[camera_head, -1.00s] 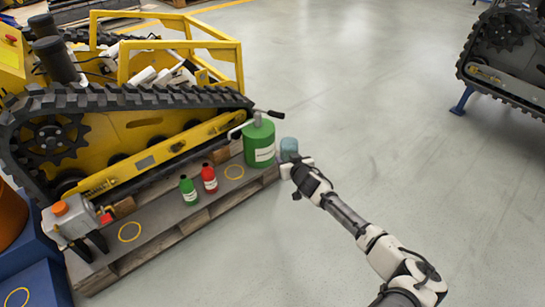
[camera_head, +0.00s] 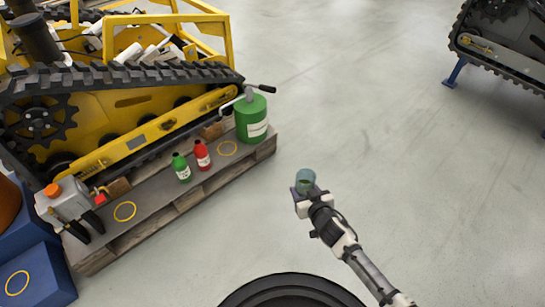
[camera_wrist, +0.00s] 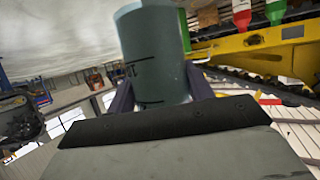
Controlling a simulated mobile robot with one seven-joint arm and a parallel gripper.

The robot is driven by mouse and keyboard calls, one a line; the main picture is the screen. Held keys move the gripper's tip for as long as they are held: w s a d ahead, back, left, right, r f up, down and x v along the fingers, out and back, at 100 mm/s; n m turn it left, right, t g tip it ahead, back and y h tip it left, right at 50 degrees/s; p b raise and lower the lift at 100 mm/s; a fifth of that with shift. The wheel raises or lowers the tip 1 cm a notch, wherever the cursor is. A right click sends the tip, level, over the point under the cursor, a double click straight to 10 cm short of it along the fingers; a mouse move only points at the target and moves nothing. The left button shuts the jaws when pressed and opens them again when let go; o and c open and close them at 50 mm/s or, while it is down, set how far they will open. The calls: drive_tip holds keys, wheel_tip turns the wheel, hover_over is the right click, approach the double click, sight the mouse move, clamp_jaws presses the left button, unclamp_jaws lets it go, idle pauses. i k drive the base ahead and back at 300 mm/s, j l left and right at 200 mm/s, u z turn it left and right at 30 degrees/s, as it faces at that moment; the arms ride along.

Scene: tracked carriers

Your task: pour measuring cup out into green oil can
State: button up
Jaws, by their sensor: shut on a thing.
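The measuring cup (camera_head: 306,178) is a translucent blue-green cylinder with dark marks on its side. My gripper (camera_head: 304,192) is shut on it and holds it over the open floor, right of the pallet. In the wrist view the cup (camera_wrist: 153,55) stands between the two dark fingers (camera_wrist: 155,95). I cannot tell what is inside it. The green oil can (camera_head: 251,118) stands upright on the right end of the pallet, with a white label and a pump handle on top. The cup is apart from the can, nearer to me and to its right.
A small green bottle (camera_head: 181,168) and a red bottle (camera_head: 202,155) stand on the pallet (camera_head: 160,208) left of the can. A grey container with an orange cap (camera_head: 66,200) stands at its left end. The yellow tracked carrier (camera_head: 120,110) is behind.

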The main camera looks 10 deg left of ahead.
sight(179, 162)
drive_tip(key=i+l, duration=0.25)
drive_tip(key=i, duration=0.2)
drive_tip(key=i+l, duration=0.2)
drive_tip(key=i, duration=0.3)
drive_tip(key=i+l+u, duration=0.1)
drive_tip(key=u, duration=0.35)
drive_tip(key=i+u, duration=0.1)
drive_tip(key=u, duration=0.65)
